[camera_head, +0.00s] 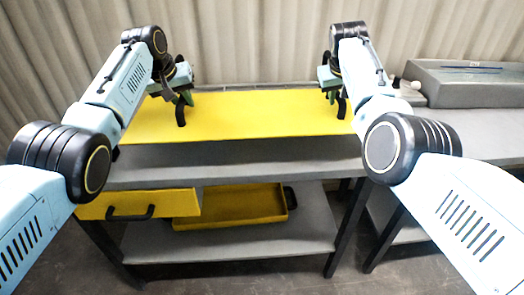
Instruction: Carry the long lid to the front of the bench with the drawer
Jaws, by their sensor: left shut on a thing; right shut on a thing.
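The long lid (255,115) is a flat yellow panel with a black handle near each end. It lies level over the back part of the grey bench with the drawer (240,165); I cannot tell whether it rests on the top or hangs just above it. My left gripper (182,100) is shut on the lid's left handle. My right gripper (338,94) is shut on its right handle. The grey front strip of the bench top is bare. The yellow drawer (100,208) with a black pull is under the bench top at the left.
A yellow tray (230,208) sits on the bench's lower shelf (300,240). A second grey bench (490,130) at the right carries a grey box-like tank (450,92). A corrugated wall (250,40) stands behind. Bare floor shows in front.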

